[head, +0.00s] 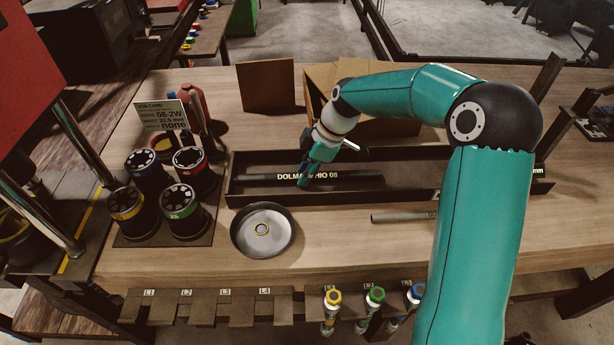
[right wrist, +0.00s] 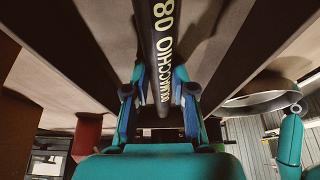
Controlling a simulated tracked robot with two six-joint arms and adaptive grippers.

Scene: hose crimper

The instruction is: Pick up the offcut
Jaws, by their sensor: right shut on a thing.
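A black hose piece (head: 350,180) printed "DOLMACCHIO 08" lies lengthwise within the long dark tray (head: 450,199). My right gripper (head: 304,183) reaches down into the tray and is shut on this hose, left of its middle. In the right wrist view the hose (right wrist: 161,50) runs between the two blue-padded fingers of the gripper (right wrist: 160,108). I cannot tell whether the hose is clear of the tray floor. A shorter grey hose piece (head: 400,217) lies on the bench in front of the tray. My left gripper is not in view.
A round metal dish (head: 247,245) stands in front of the tray's left end. Several die cylinders (head: 183,212) and a job card (head: 162,115) stand at the left. Cardboard pieces (head: 267,86) stand behind the tray. Labelled slots and coloured fittings (head: 375,295) line the front edge.

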